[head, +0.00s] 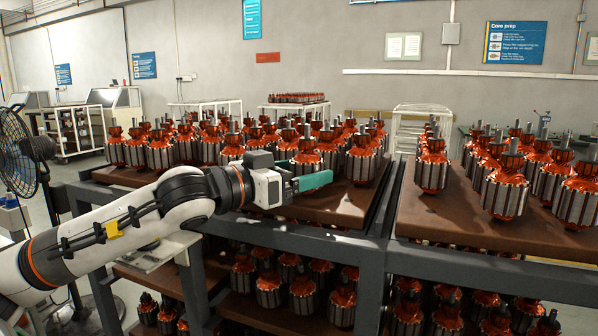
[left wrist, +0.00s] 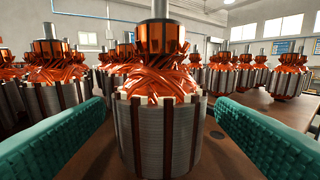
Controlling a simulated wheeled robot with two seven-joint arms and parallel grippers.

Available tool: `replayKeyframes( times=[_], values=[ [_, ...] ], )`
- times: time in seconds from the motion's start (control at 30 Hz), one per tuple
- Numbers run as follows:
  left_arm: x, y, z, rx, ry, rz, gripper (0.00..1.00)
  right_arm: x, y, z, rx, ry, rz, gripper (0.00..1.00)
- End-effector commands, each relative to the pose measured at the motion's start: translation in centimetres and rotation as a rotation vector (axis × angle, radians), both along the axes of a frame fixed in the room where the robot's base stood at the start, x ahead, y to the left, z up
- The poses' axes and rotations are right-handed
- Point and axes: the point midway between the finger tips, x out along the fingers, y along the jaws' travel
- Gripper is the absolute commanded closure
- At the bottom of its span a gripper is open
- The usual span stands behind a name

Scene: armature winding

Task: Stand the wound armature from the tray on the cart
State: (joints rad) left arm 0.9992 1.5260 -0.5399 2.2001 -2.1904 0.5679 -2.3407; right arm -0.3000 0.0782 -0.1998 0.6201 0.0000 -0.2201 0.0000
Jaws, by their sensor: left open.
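A wound armature (left wrist: 160,135) with a grey laminated core, orange windings and a shaft on top stands upright on the brown cart top (head: 322,205). It also shows in the head view (head: 307,160), partly hidden by my gripper. My left gripper (head: 312,182) is open, its teal fingers on either side of this armature with visible gaps in the left wrist view (left wrist: 160,140). A pale tray-like surface (head: 160,255) shows below my left arm, partly hidden; I see no armature on it. My right gripper is out of view.
Many upright armatures (head: 210,145) crowd the cart behind and beside the gripper. A second cart top (head: 440,215) with more armatures stands to the right, across a dark frame. Lower shelves hold more armatures (head: 303,292). A fan (head: 18,150) stands at far left. The cart's front strip is bare.

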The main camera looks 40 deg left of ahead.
Motion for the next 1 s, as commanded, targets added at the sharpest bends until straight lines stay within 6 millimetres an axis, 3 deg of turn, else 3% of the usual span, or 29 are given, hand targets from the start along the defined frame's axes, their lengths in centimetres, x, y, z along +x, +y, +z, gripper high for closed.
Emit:
replayKeyframes(
  times=[0.17,0.4,0.6,1.0],
  values=[
    [0.0,0.0,1.8,-0.002,-0.006,0.0,0.21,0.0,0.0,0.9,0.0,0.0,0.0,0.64],
    [0.0,-0.1,6.7,-0.004,-0.008,-0.003,0.21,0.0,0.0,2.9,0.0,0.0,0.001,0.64],
    [0.0,0.0,9.5,-0.003,-0.009,-0.002,0.21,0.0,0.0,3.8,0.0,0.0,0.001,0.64],
    [0.0,0.0,10.2,0.001,-0.005,-0.001,0.21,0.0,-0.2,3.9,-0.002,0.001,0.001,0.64]
  ],
)
